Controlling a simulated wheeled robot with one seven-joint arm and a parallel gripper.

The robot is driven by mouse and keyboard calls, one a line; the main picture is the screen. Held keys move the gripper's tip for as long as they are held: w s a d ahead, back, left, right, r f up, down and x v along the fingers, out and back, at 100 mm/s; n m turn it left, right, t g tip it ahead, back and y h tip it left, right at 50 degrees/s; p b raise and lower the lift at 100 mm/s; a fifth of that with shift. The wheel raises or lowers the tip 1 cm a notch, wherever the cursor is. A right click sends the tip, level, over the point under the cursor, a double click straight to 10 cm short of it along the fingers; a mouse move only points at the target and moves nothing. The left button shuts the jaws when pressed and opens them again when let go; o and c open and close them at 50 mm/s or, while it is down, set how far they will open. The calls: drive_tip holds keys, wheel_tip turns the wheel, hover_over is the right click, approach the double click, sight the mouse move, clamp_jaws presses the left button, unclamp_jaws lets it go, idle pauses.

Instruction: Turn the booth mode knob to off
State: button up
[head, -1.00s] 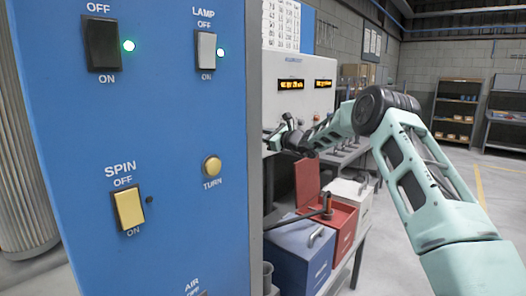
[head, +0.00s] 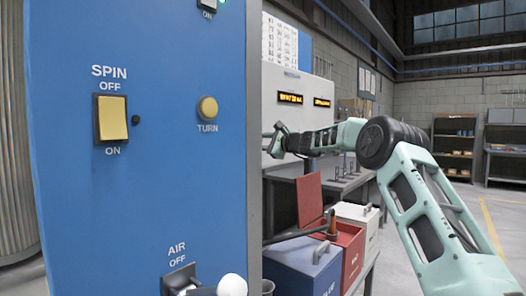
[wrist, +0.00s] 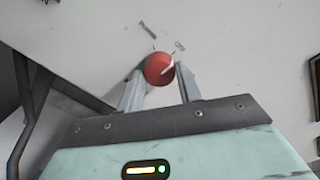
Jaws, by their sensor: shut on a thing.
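A round red knob (wrist: 158,69) with a white pointer line sits on a pale panel (wrist: 235,45) in the wrist view. Its line points to the upper right of that picture. Small dark markings lie above it, too small to read. My gripper (wrist: 160,82) is shut on the red knob, one finger on each side. In the head view my gripper (head: 278,140) is at the face of the pale grey cabinet (head: 280,78) with two amber displays. The knob cannot be made out there, and the display text is unreadable.
A blue panel (head: 185,150) with a yellow SPIN switch (head: 113,118), a TURN button (head: 207,108) and an AIR control (head: 180,278) stands close at left. Blue (head: 305,265), red (head: 350,250) and white (head: 357,215) boxes sit below my arm. Floor at right is clear.

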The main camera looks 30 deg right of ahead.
drive_tip(key=shift+n, duration=0.3)
drive_tip(key=o, duration=1)
drive_tip(key=b+v, duration=0.6)
drive_tip(key=v, duration=1.1)
drive_tip(key=shift+s, duration=0.2)
drive_tip(key=shift+s+d, duration=0.1)
